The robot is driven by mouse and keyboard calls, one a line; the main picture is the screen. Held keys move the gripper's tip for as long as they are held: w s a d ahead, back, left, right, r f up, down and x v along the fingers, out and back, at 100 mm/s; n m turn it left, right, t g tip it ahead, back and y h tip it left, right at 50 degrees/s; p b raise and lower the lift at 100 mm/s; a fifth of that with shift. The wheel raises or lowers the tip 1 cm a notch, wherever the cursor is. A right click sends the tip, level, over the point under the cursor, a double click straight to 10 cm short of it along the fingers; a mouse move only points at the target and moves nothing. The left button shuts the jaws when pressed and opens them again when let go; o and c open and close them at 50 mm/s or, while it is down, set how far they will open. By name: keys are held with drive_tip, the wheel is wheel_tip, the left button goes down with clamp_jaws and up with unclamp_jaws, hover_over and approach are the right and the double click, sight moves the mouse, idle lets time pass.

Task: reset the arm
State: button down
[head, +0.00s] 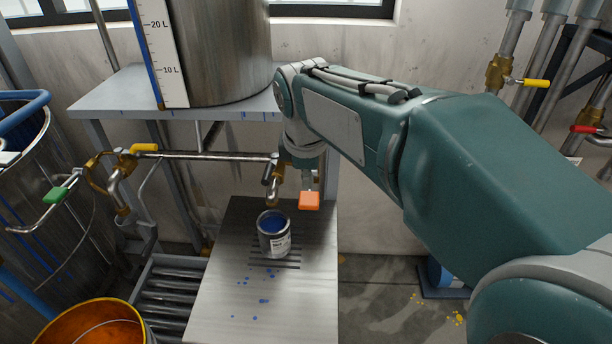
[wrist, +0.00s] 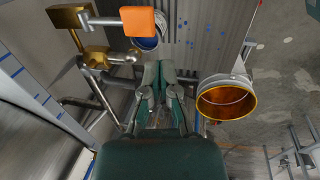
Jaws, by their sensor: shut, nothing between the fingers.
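My arm reaches in from the right in the head view, and its wrist hangs over the back of the steel bench (head: 222,300). My gripper shows in the wrist view (wrist: 160,68), with its fingers shut and nothing between them. In the head view the fingers are hidden or cannot be made out. An orange valve handle (head: 309,200) lies just below my wrist, beside a brass tap (head: 273,185). In the wrist view the handle (wrist: 138,21) lies beyond my fingertips. A can of blue paint (head: 274,236) stands upright on the bench's slotted part.
A steel tank (head: 222,50) with a level scale stands on a shelf (head: 110,95) behind. A pipe with a yellow-handled valve (head: 144,148) runs below it. An orange-lined bucket (head: 95,325) is at lower left. Blue paint spots the bench. Wall pipes with valves (head: 500,72) are at right.

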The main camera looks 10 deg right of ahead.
drive_tip(key=s+d+f+m+t, duration=0.1)
drive_tip(key=s+f+m, duration=0.1)
drive_tip(key=s+m, duration=0.5)
drive_tip(key=s+d+f+m+t, duration=0.1)
drive_tip(key=s+m+t, duration=0.1)
drive_tip(key=s+m, duration=0.5)
drive_tip(key=s, duration=0.3)
drive_tip(key=shift+d+f+y, duration=0.3)
drive_tip(key=shift+f+y, duration=0.1)
drive_tip(key=shift+w, duration=0.1)
idle(2.0)
